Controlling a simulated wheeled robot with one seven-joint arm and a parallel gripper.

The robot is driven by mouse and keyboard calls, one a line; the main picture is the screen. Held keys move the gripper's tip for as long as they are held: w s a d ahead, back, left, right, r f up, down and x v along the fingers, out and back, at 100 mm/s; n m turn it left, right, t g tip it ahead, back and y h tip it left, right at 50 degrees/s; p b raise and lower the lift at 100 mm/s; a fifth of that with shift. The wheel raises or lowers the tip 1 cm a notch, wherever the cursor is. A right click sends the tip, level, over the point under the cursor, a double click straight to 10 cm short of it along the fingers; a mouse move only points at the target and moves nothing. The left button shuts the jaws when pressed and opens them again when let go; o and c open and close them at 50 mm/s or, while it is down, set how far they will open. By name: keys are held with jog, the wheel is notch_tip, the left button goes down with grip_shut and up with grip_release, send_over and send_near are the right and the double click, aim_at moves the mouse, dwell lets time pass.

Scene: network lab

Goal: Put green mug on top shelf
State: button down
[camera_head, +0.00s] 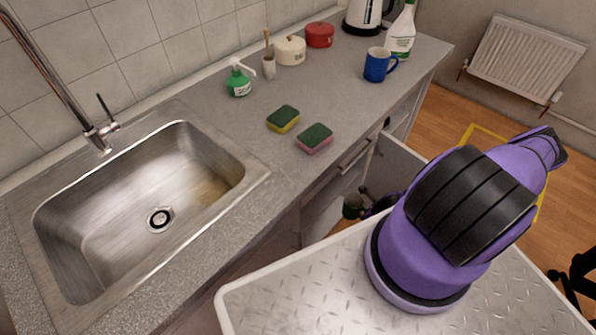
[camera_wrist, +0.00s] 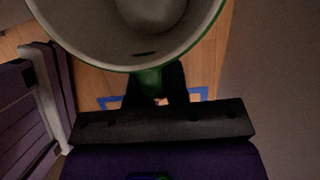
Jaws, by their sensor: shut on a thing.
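The green mug (camera_wrist: 150,66) fills the top of the wrist view, with its pale inside facing the camera and its green rim showing. My gripper (camera_wrist: 157,88) is shut on the mug at its green handle side. My arm hides much of that area. I cannot make out a top shelf clearly; a pale open cupboard (camera_head: 318,218) shows under the counter.
The counter (camera_head: 215,115) holds a sink (camera_head: 90,255), two sponges (camera_head: 283,119), a green soap bottle (camera_head: 239,79), a blue mug (camera_head: 378,65), pots (camera_head: 290,50), a spray bottle (camera_head: 401,35) and a kettle (camera_head: 364,15). An open cupboard door (camera_head: 395,165) stands close to my arm.

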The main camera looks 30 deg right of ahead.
jog(key=w+a, duration=0.2)
jog(key=w, duration=0.3)
jog(key=w+a, duration=0.2)
jog(key=w, duration=0.4)
jog(key=w+a, duration=0.3)
jog(key=w, duration=0.2)
jog(key=shift+w+f, duration=0.15)
jog(key=shift+f, duration=0.2)
jog(key=shift+d+f, duration=0.15)
jog(key=shift+f, duration=0.2)
jog(key=shift+f, duration=0.1)
jog(key=c, duration=1.1)
grip_release()
jog(key=shift+v, duration=3.85)
